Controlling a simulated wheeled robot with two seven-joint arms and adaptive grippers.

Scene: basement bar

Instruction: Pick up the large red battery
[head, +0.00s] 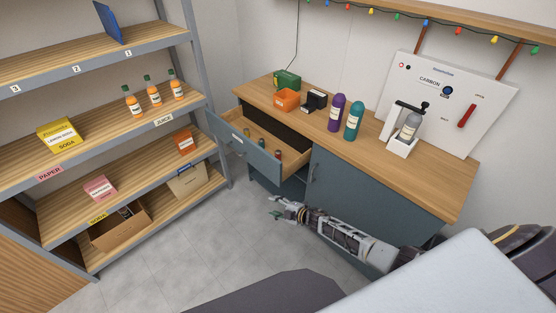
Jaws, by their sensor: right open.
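The open drawer (232,143) sticks out from the left end of the grey-blue cabinet. Small battery-like cylinders stand in it near its front. A red one (278,154) is at the drawer's right end, and a teal one (262,143) stands left of it. They are too small to compare sizes surely. My right gripper (274,207) is open and empty, low in front of the cabinet, below the drawer and apart from it. My left gripper is out of view.
The wooden countertop (390,150) holds an orange bin (286,100), a purple bottle (336,112), a teal bottle (354,120) and a carbonation machine (408,125). A shelf rack (205,80) with bottles and boxes stands at left. The floor (190,235) between is clear.

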